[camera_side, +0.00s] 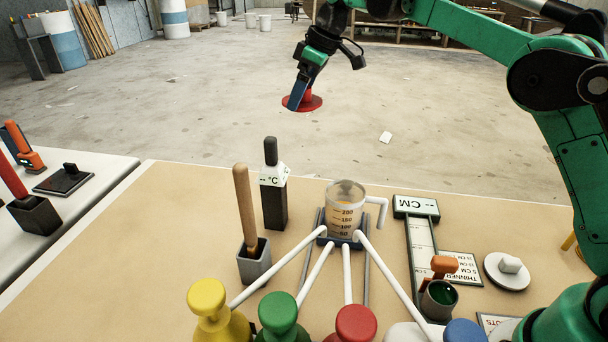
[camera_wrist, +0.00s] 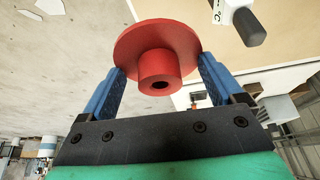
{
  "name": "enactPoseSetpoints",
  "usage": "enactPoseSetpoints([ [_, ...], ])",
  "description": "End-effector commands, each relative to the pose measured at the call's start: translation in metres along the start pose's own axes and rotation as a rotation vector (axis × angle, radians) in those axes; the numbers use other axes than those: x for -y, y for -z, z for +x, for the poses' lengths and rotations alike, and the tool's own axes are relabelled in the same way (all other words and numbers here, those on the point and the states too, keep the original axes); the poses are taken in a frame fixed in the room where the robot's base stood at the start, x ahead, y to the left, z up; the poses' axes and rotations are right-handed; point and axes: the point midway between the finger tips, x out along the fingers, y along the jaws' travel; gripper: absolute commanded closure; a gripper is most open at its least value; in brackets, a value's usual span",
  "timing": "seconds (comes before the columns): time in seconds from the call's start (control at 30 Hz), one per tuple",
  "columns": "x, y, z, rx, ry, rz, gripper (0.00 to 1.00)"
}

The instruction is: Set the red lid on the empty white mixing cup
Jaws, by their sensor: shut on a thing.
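The red lid (camera_side: 302,102) is a round disc with a short knob. My gripper (camera_side: 299,98) is shut on it and holds it in the air, high above and beyond the bench's far edge. In the wrist view the red lid (camera_wrist: 157,55) sits between the two blue fingers of my gripper (camera_wrist: 158,78), with its knob facing the camera. The mixing cup (camera_side: 346,212) looks whitish and translucent, with graduation marks. It stands upright and uncovered on a small dark base mid-bench. I cannot clearly see its inside. The lid is well apart from it.
A wooden-handled tool in a grey holder (camera_side: 254,262) and a dark thermometer (camera_side: 273,205) stand left of the cup. White tubes run from coloured-topped bottles (camera_side: 278,314) toward it.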

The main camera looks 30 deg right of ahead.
Motion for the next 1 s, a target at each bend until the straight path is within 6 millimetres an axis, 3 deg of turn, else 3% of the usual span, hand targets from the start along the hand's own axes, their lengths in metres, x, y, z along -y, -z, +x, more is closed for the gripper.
enactPoseSetpoints([
  [0.53,0.081,-0.098,0.003,0.000,-0.002,0.000,0.62],
  [0.7,0.092,-0.112,0.007,0.000,-0.002,0.000,0.62],
  [1.0,0.094,-0.121,0.026,0.000,-0.002,0.000,0.62],
])
